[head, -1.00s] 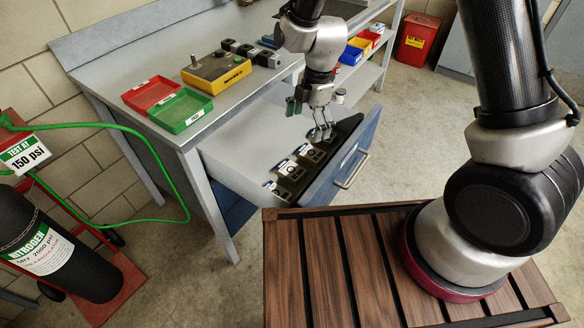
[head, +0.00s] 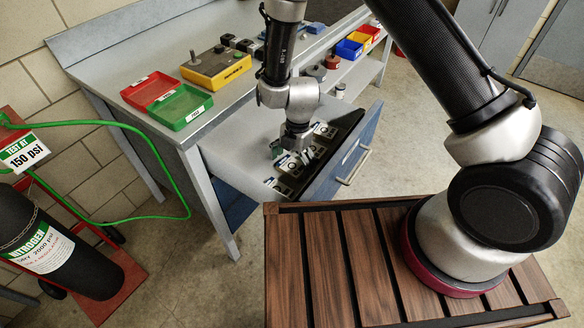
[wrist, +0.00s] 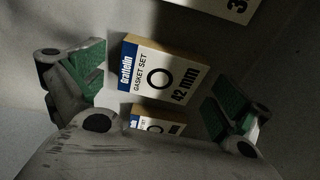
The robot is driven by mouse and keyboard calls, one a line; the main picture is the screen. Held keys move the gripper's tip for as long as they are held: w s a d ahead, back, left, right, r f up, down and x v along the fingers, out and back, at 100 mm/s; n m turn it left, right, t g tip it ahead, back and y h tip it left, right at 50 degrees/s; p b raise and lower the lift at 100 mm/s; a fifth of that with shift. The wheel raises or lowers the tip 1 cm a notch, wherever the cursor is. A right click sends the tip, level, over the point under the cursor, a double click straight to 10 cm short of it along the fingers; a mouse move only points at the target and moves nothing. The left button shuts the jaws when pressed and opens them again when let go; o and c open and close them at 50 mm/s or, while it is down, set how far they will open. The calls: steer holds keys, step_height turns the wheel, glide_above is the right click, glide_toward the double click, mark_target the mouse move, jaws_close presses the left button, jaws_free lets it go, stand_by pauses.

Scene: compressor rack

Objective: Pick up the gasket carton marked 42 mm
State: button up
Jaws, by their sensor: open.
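The gasket carton marked 42 mm (wrist: 160,72) lies in the middle of the wrist view, with a white label, a blue band and a black ring. My gripper (wrist: 155,90) is open, with green-padded fingers to the left and right of this carton, and nothing is held. In the head view my gripper (head: 297,152) is down in the open drawer, over the row of cartons. It partly covers them there, so I cannot tell the 42 mm one by its marking.
Another carton (wrist: 158,125) shows below, partly hidden by my gripper. One more (wrist: 228,8) is cut off at the top. The drawer (head: 345,165) is open below the workbench, which holds red (head: 152,91) and green (head: 182,107) trays and a yellow control box (head: 216,66).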

steer(key=c, duration=1.1)
